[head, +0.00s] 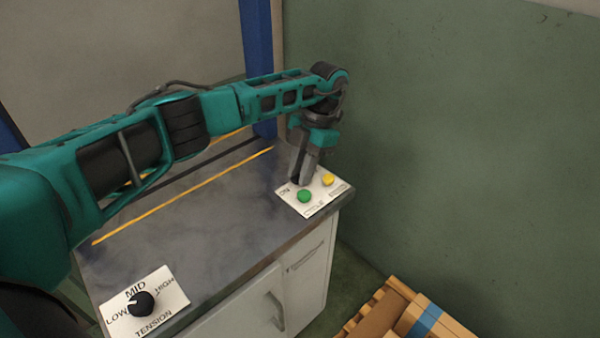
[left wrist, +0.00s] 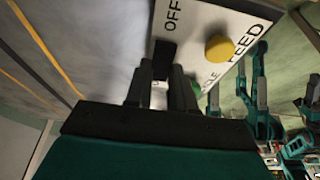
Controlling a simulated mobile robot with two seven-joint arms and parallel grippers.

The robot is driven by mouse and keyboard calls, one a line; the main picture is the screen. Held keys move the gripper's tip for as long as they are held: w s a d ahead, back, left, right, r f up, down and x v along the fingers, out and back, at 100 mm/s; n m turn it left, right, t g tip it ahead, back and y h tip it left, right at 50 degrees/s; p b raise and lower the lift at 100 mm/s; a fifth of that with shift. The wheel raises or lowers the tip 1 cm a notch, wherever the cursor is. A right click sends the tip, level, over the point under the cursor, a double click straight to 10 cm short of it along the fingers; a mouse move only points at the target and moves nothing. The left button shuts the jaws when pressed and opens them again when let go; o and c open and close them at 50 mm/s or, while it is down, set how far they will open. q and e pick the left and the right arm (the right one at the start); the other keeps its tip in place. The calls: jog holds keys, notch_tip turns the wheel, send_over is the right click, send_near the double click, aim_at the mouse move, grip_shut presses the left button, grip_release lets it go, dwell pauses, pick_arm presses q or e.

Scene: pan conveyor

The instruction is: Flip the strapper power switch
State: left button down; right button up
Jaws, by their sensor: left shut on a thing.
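The strapper control panel (head: 314,203) is a white plate at the far right corner of the grey machine top, with a green button (head: 304,196) and a yellow button (head: 328,180). My left gripper (head: 303,179) points down at the panel behind the green button. In the left wrist view its fingers (left wrist: 163,84) are shut on a black power switch (left wrist: 164,56). The switch stands beside the printed word OFF; ON is printed near it in the head view. The fingers hide part of the switch, so its exact position is unclear.
A tension plate with a black knob (head: 141,303) lies at the near left of the machine top (head: 190,235). A green wall (head: 450,140) rises on the right, a blue post (head: 258,60) behind. A wooden pallet with boxes (head: 415,315) is at lower right.

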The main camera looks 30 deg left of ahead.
pick_arm(q)
jog(key=shift+w+g+b, duration=0.1)
jog(key=shift+g+b, duration=0.3)
jog(key=shift+g, duration=0.1)
jog(key=c, duration=1)
grip_release()
jog(key=shift+o, duration=0.2)
jog(key=v, duration=0.7)
jog(key=shift+r, duration=0.3)
jog(key=shift+d, duration=0.2)
